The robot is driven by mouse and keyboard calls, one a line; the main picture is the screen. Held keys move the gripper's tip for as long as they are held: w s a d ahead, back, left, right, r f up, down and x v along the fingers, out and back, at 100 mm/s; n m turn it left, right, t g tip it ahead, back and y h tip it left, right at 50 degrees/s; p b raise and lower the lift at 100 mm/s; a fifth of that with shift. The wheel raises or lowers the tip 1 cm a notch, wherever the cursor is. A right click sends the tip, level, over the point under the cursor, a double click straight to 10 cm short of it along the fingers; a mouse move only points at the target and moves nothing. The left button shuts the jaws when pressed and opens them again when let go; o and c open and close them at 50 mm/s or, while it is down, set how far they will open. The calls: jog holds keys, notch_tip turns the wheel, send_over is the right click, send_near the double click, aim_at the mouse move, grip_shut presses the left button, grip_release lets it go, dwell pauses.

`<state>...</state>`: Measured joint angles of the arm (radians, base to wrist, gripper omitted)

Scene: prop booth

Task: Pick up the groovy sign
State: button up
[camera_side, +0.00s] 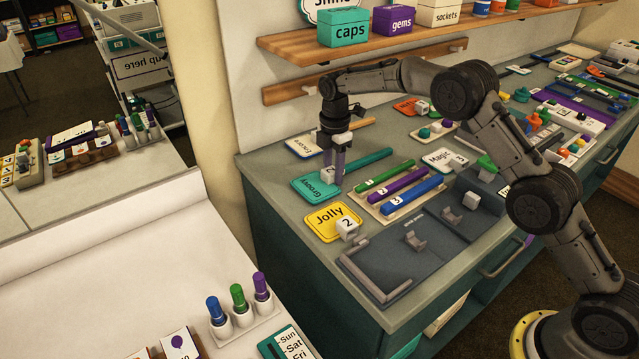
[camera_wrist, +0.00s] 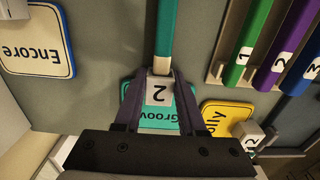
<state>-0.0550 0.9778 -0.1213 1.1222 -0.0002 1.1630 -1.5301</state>
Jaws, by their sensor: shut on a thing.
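The groovy sign (camera_side: 308,188) is a teal plate marked "Groovy" with a long teal handle (camera_side: 370,160) and a white block (camera_wrist: 159,92) numbered 2 between them. It lies at the counter's left end and appears to rest on the surface. In the wrist view its plate (camera_wrist: 148,117) is partly hidden by my fingers. My gripper (camera_side: 332,172) points down over the sign, with its purple-grey fingers shut on either side of the white block. In the wrist view my gripper (camera_wrist: 161,82) spans the block, with the handle running away from it.
The yellow Jolly sign (camera_side: 331,221) lies close in front, and the blue-edged Encore sign (camera_side: 304,147) lies behind. A rack (camera_side: 391,208) of green, purple and blue sticks is to the right. A dark tray (camera_side: 420,245) stands at the front. A shelf (camera_side: 400,32) with boxes hangs above.

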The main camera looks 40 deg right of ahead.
grip_shut()
jog(key=shift+r, duration=0.1)
